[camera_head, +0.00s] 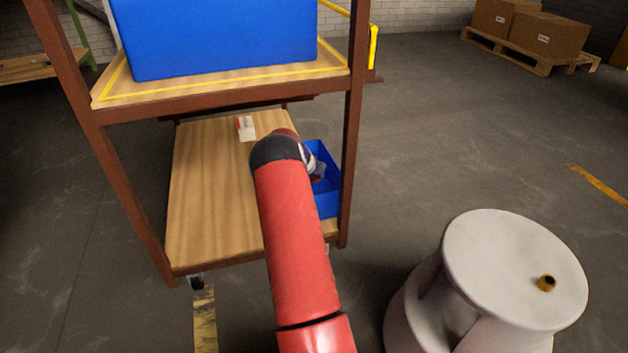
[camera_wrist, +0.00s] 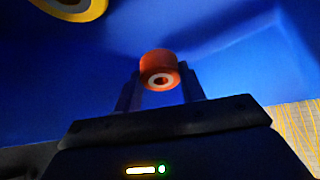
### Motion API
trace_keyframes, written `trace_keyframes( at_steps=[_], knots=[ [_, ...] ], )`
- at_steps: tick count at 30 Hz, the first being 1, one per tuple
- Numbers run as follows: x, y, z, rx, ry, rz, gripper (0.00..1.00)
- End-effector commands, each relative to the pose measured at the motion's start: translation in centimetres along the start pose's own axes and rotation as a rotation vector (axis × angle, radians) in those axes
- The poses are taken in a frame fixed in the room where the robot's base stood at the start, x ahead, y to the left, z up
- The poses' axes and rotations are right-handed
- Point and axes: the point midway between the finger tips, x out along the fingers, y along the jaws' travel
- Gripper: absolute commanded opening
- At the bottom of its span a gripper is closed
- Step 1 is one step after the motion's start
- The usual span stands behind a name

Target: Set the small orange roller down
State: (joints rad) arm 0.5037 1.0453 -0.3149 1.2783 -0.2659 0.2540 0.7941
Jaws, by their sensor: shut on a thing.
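The small orange roller (camera_wrist: 160,68) shows in the wrist view, with a pale ring and a dark hole in its end. My gripper (camera_wrist: 160,90) is shut on it, one finger on each side. Blue walls of a bin (camera_wrist: 90,75) fill most of the wrist view behind the roller. In the head view my gripper (camera_head: 317,172) is at the small blue bin (camera_head: 329,204) on the cart's lower shelf, partly hidden by my red arm. I cannot tell whether the roller touches the bin's floor.
A yellow ring-shaped part (camera_wrist: 72,8) shows at the wrist view's top left. The wooden lower shelf (camera_head: 210,200) holds a small white and red box (camera_head: 246,128). A large blue bin (camera_head: 220,35) stands on the upper shelf. A brown cart post (camera_head: 352,150) rises beside the small bin.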

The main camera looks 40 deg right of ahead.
Motion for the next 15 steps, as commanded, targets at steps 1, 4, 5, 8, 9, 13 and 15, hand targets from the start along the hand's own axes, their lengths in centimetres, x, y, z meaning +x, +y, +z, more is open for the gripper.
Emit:
trace_keyframes(
  at_steps=[1,4,5,8,9,13,15],
  knots=[
    [1.13,0.11,0.58,-0.001,-0.002,0.002,0.17],
    [1.67,0.25,0.26,0.007,-0.044,0.001,0.17],
    [1.63,0.23,0.19,0.009,-0.068,0.0,0.17],
    [1.78,0.19,0.2,0.007,-0.154,0.0,0.17],
    [1.73,0.19,0.11,0.007,-0.188,-0.001,0.17],
    [1.8,0.07,0.12,0.003,-0.28,0.0,0.17],
    [2.09,0.11,0.5,0.0,-0.309,0.0,0.17]
  ],
)
